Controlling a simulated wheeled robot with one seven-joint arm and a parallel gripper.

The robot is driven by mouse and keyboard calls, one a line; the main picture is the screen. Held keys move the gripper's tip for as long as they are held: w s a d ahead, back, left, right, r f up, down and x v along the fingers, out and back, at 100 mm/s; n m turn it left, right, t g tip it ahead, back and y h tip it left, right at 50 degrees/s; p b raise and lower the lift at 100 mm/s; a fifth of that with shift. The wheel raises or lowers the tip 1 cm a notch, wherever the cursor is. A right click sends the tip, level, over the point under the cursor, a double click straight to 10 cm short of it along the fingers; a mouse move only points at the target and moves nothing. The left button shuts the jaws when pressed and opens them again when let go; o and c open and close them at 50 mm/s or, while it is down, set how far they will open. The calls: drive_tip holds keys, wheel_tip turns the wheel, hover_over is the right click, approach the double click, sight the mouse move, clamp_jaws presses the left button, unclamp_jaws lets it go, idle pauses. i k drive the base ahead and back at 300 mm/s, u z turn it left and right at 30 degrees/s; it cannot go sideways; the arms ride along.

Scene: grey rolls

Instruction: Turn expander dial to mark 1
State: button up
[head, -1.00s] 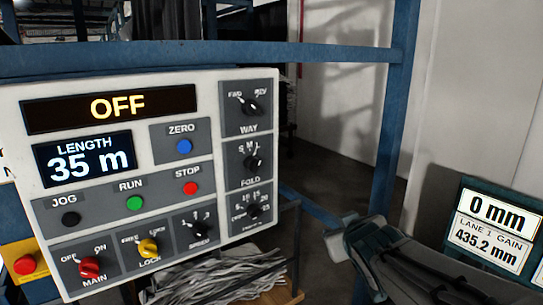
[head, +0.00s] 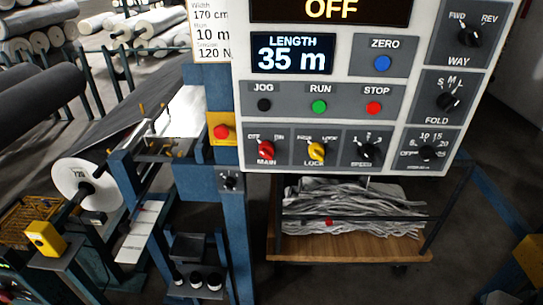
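No dial that I can read as "expander" shows. A small dark dial (head: 228,181) sits on the blue post below a red button; its marks are too small to read. The white control panel (head: 245,75) carries dials for WAY (head: 470,33), FOLD (head: 448,102) and SPEED (head: 368,151). A numbered dial (head: 429,153) at its lower right has a label too small to read. The MAIN switch (head: 266,150) is red and the LOCK switch (head: 317,151) yellow. The display reads OFF, with LENGTH 35 m. My gripper is not in view.
A blue post (head: 232,235) with a red button (head: 221,131) stands left of the panel. A wooden-shelved cart (head: 345,245) with grey folded material is under the panel. A machine with a white roll end (head: 85,190) is at left. Grey floor shows at lower right.

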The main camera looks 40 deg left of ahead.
sight(229, 182)
drive_tip(key=u, duration=1.95)
drive_tip(key=k, duration=0.65)
drive_tip(key=z, duration=0.7)
drive_tip(key=i, duration=1.2)
drive_tip(key=u, duration=0.55)
